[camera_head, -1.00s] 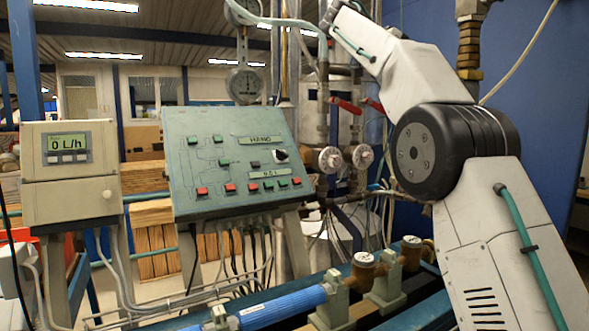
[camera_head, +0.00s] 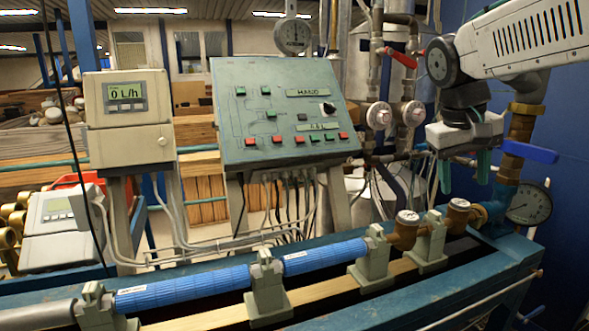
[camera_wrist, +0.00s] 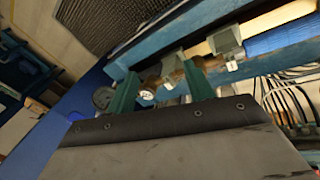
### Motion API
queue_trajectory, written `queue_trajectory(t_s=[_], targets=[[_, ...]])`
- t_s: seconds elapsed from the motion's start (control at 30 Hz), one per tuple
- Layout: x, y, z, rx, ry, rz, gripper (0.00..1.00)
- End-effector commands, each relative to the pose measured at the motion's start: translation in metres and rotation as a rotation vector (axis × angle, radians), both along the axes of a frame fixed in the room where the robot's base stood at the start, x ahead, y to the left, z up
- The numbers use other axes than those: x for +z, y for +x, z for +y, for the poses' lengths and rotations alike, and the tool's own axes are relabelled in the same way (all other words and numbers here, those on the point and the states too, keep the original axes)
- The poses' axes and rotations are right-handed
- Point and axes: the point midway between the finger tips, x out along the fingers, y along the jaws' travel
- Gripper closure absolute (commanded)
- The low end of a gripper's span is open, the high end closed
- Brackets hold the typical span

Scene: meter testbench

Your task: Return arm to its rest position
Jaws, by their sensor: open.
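My gripper (camera_head: 464,171) shows at the right in the head view, pointing down above the right end of the bench. Its two green fingers are spread apart with nothing between them. My pale grey arm reaches in from the upper right. In the wrist view the green fingers (camera_wrist: 160,92) stand apart, with the bench fittings visible beyond them. The gripper appears clear of the brass meters (camera_head: 407,229) on the bench.
A control panel (camera_head: 283,115) with buttons stands mid-left. A flow display box (camera_head: 127,112) reads 0 L/h. Blue pipes (camera_head: 185,291) lie along the bench. Red-handled valves (camera_head: 398,57), a blue handle (camera_head: 530,152) and a pressure gauge (camera_head: 530,203) are near the arm.

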Motion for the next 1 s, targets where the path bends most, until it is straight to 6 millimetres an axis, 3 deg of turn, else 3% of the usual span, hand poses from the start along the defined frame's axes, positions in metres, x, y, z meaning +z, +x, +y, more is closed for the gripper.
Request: queue_trajectory(t_s=[0.03,0.2,0.3,0.4,0.53,1.0], targets=[[-0.017,-0.034,0.006,0.02,0.043,0.018,0.47],[-0.073,-0.129,0.027,0.063,0.175,0.058,0.47],[-0.102,-0.178,0.037,0.062,0.235,0.063,0.47],[-0.122,-0.213,0.043,0.047,0.272,0.055,0.47],[-0.128,-0.234,0.043,0.044,0.277,0.023,0.47],[-0.119,-0.236,0.04,0.044,0.274,-0.02,0.47]])
